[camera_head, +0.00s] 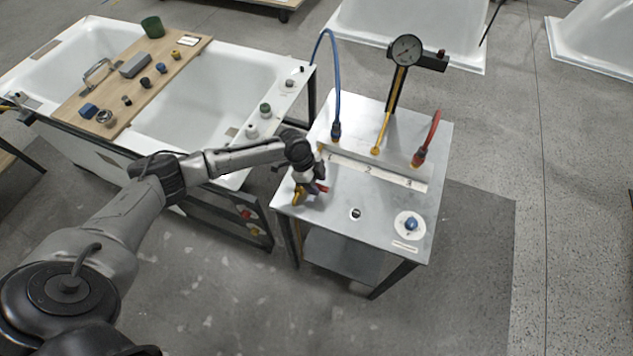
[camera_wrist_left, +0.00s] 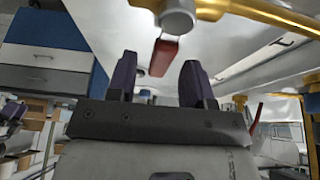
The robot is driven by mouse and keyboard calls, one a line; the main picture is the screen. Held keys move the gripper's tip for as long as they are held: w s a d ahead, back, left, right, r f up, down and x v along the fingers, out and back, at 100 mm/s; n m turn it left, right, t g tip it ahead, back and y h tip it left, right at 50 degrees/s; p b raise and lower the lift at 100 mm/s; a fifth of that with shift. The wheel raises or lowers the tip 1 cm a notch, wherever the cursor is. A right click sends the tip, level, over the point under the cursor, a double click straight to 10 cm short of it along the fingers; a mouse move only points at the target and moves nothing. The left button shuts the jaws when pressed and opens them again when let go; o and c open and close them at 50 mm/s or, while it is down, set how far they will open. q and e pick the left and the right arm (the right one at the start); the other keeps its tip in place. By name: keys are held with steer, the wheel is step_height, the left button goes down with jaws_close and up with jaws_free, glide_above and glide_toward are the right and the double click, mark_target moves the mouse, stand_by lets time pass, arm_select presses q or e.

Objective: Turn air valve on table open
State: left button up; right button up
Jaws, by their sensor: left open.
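The air valve sits at the left edge of the metal table (camera_head: 375,200). Its red lever (camera_head: 321,187) is partly hidden by my left gripper (camera_head: 309,187). In the left wrist view, the red lever (camera_wrist_left: 163,57) hangs from a round grey valve body (camera_wrist_left: 178,16) on a yellow pipe (camera_wrist_left: 262,14). My left gripper (camera_wrist_left: 158,77) has its two dark fingers apart, one on each side of the lever's lower end. Contact with the lever cannot be told. My right gripper is not in view.
Blue (camera_head: 335,90), yellow (camera_head: 383,128) and red (camera_head: 430,135) hoses rise from the table's back block. A dial gauge (camera_head: 406,48) stands behind. A blue knob (camera_head: 411,224) sits at the front right. A white bathtub (camera_head: 190,110) with a wooden board (camera_head: 115,85) stands left.

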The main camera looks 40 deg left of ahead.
arm_select(q)
steer(key=shift+f, duration=0.15)
jaws_close()
stand_by(0.4)
